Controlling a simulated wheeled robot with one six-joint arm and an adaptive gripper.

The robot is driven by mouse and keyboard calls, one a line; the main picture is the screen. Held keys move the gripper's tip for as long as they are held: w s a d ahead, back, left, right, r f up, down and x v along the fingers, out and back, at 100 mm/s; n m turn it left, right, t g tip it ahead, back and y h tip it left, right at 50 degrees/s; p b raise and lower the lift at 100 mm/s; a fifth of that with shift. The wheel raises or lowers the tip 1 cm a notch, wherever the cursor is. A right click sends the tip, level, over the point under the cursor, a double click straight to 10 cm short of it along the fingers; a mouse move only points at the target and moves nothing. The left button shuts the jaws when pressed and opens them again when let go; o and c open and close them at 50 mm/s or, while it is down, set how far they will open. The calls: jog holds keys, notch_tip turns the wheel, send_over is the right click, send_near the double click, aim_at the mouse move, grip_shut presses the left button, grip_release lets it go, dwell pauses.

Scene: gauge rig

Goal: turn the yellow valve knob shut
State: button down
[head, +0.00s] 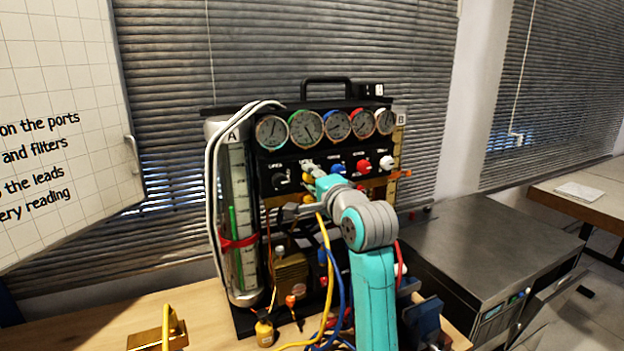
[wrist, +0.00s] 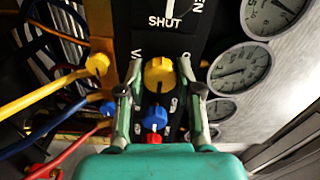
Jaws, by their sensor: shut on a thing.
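The yellow valve knob (wrist: 159,74) is round with a dark pointer line on its face. In the wrist view it sits between the two fingers of my gripper (wrist: 161,82), which are shut on its sides. In the head view my gripper (head: 311,171) reaches the black panel between the black knob and the blue knob, and hides most of the yellow knob. The word SHUT (wrist: 164,22) is printed on the dark panel above the yellow knob in the wrist view.
A black knob (head: 280,180) is left of my gripper; blue (head: 338,167), red (head: 364,167) and white (head: 387,162) knobs are to its right. Several gauges (head: 306,128) line the rig above. Yellow (head: 326,262) and blue hoses hang below. A clear cylinder (head: 238,215) stands left.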

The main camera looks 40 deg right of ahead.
jog(key=shift+f, duration=0.1)
jog(key=c, duration=0.8)
grip_release()
jog(key=shift+o, duration=0.2)
jog(key=v, duration=1.2)
